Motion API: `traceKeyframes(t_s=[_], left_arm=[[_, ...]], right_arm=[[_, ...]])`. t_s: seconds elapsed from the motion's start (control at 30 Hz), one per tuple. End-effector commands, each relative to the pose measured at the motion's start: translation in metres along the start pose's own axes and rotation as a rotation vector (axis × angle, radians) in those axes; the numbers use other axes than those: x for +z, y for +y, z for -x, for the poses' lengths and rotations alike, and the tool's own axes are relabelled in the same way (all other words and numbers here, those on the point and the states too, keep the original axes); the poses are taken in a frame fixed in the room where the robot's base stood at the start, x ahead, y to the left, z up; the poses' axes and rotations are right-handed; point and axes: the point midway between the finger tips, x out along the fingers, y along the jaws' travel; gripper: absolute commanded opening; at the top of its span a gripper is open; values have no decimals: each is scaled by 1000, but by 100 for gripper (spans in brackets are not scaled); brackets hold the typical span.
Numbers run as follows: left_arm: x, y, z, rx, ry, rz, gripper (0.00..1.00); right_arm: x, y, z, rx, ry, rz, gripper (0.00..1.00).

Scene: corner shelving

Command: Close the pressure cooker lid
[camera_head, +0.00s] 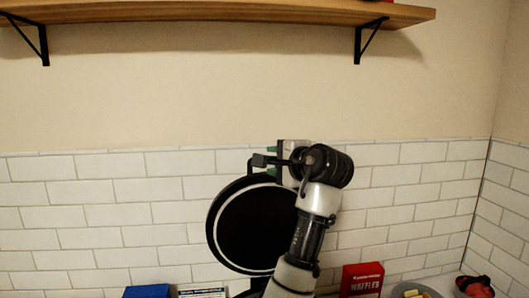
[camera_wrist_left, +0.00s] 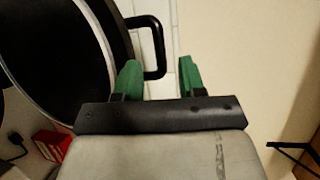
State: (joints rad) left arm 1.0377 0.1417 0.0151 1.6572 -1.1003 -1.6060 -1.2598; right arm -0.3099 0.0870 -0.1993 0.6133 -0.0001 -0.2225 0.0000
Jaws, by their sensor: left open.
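The pressure cooker lid (camera_head: 240,225) stands upright and open in the head view, a black disc with a pale rim. It also fills the upper left of the left wrist view (camera_wrist_left: 45,50). A black loop handle (camera_wrist_left: 158,45) sticks out from its edge. My left gripper (camera_head: 271,162) is at the lid's upper edge, with its arm in front of the lid's right side. Its green fingers (camera_wrist_left: 160,78) are open, with the near end of the handle between them; I cannot tell if they touch it. The cooker body is not clearly visible.
A wooden shelf (camera_head: 200,12) on black brackets hangs above. Along the bottom are a blue box (camera_head: 147,292), a red waffles box (camera_head: 362,280), a bowl (camera_head: 432,292) with yellow pieces and a red-and-black item (camera_head: 475,287). A white tiled wall is behind.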

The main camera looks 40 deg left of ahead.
Motion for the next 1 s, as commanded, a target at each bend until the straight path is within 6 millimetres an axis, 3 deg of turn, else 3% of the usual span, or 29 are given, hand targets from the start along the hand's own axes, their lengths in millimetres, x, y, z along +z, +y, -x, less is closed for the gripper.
traceKeyframes(t_s=[0.03, 0.3, 0.7, 0.97, 1.0], left_arm=[[1, -4, -10, 2, -4, -4, 40], [0, -2, -48, 1, -1, -2, 40], [-1, 1, -56, 0, 1, 0, 40], [-1, 1, -56, 0, 1, 0, 0], [-1, 1, -56, 0, 1, 0, 0]], right_arm=[[-3, 1, 10, 1, 3, 0, 43], [-18, 0, 24, -1, 27, -2, 43], [-17, -7, 25, -9, 26, -5, 43], [-15, -6, 25, -8, 22, -4, 43], [-15, -6, 26, -8, 22, -4, 43]])
